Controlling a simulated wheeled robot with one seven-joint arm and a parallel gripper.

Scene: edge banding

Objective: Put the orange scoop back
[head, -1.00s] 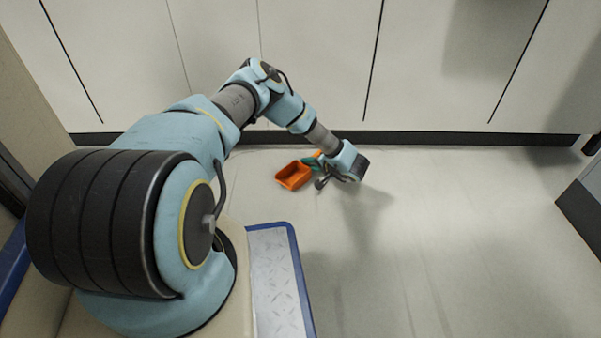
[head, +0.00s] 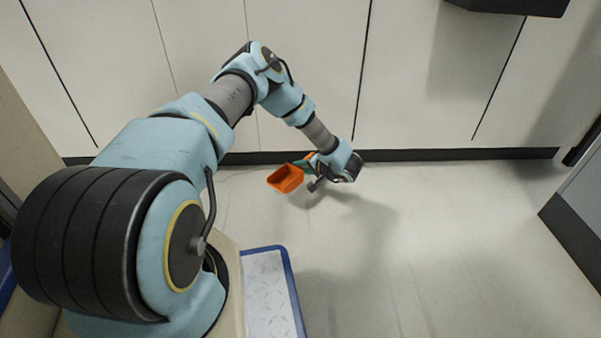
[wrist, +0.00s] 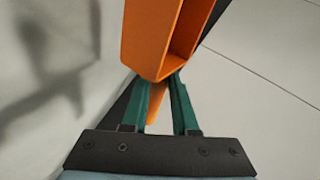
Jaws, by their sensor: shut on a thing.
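The orange scoop (head: 285,179) is in my gripper (head: 305,164), out in front of a white panelled wall. Its open tray points left in the head view, and a bit of orange shows on the far side of the fingers. In the wrist view the scoop (wrist: 152,38) fills the top middle. The green fingers of my gripper (wrist: 163,88) are closed on it, with a narrow orange part between and behind them. The scoop seems to be held above the floor; its exact height I cannot tell.
The white wall panels (head: 300,80) end in a dark skirting (head: 460,155). A dark box-like thing (head: 510,5) juts in at the top right. A grey unit with a dark base (head: 575,235) stands at the right. The pale floor (head: 440,250) between is clear.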

